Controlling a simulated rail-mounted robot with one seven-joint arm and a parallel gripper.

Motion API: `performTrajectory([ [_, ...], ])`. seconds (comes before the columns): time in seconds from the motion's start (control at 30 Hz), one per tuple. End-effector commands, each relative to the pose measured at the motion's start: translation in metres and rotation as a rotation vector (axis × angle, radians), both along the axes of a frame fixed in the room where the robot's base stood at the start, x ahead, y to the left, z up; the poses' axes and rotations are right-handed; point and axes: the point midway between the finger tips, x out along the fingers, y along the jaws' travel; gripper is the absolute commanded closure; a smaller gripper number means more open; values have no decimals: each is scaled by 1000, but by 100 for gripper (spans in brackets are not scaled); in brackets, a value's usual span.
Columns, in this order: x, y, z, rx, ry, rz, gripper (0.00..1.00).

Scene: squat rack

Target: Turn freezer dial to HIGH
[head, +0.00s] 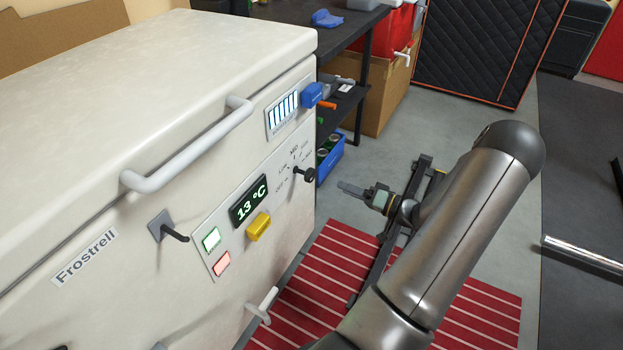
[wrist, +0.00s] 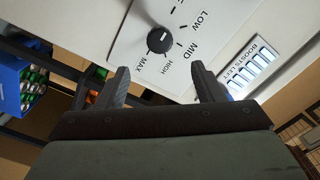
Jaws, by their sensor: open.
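The white freezer (head: 130,80) stands at the left in the head view, with a control panel on its front. Its dial (head: 308,175) is a small black knob at the panel's right end. In the wrist view the dial (wrist: 159,40) shows a white mark; LOW, MID, HIGH and MAX are printed around it. I cannot tell exactly which label the mark points at. My gripper (head: 349,188) is apart from the panel, to the right of the dial. In the wrist view my gripper (wrist: 160,72) is open and empty, and the dial lies beyond the gap between its fingertips.
A lid handle (head: 185,150) and a lower handle (head: 262,306) stick out. A dark shelf stands behind; a red striped mat covers the floor.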

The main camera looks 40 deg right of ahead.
Motion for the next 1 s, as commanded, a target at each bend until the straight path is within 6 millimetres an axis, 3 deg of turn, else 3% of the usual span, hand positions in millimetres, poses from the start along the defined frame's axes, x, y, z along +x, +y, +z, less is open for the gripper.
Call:
performTrajectory([
  [0.3,65,29,-3,0,0,5,38],
  [0.5,96,41,-2,1,1,3,38],
  [0.7,110,47,-1,0,3,2,38],
  [1.0,112,48,0,0,2,1,38],
])
